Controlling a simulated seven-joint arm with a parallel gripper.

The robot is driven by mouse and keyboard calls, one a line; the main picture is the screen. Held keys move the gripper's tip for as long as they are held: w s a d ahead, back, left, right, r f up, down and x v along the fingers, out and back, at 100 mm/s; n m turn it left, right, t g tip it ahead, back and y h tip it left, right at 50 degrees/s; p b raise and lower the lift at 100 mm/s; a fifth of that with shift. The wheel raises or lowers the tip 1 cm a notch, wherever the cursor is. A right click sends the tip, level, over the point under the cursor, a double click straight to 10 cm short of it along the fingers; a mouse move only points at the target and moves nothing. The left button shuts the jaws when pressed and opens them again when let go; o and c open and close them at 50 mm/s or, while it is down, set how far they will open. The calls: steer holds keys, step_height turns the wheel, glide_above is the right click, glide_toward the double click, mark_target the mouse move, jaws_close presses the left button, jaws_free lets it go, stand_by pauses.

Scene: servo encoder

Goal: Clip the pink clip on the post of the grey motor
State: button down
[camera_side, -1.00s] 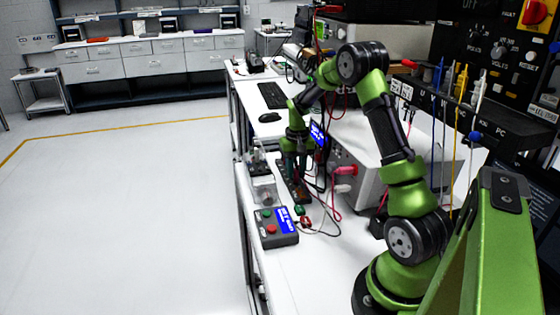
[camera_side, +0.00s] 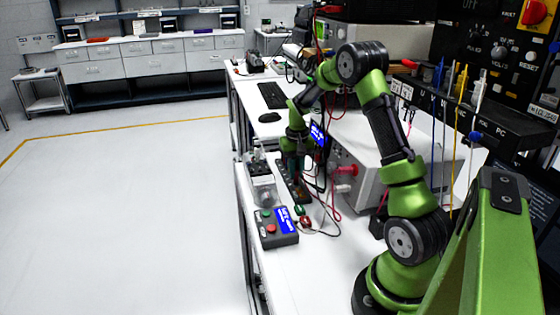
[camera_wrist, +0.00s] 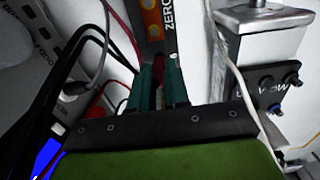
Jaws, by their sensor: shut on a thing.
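In the wrist view, my gripper (camera_wrist: 160,88) has its two green fingers close together, shut on a thin reddish piece (camera_wrist: 158,98) that I take for the pink clip. It is mostly hidden between the fingers. The grey motor (camera_wrist: 262,50) stands to the right, apart from the fingers, with U, V, W terminals on its side and a short post (camera_wrist: 257,4) at the top edge of the picture. In the side view, my gripper (camera_side: 294,168) points down over the bench, just right of the grey motor (camera_side: 262,182). The clip is too small to make out there.
An orange-marked strip labelled ZERO (camera_wrist: 153,22) lies beyond the fingers. Black, red and white cables run on both sides. A control box (camera_side: 277,228) with red and green buttons stands near the bench edge. A large instrument box (camera_side: 375,175) stands to the right.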

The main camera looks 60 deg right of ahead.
steer(key=shift+r, duration=0.1)
steer(key=shift+r, duration=2.4)
steer(key=shift+n, duration=0.6)
steer(key=w+a+r, duration=0.1)
steer(key=w, duration=0.1)
steer(key=w+a+r, duration=0.1)
steer(key=w+a, duration=0.2)
steer(key=w, duration=0.2)
steer(key=shift+a+r, duration=0.2)
steer(key=shift+r, duration=0.2)
steer(key=w+a+r+m, duration=0.1)
steer(key=w+a+r, duration=0.3)
steer(key=r, duration=0.1)
steer(key=shift+s+f, duration=0.2)
steer(key=shift+f, duration=3.3)
steer(key=shift+f, duration=0.15)
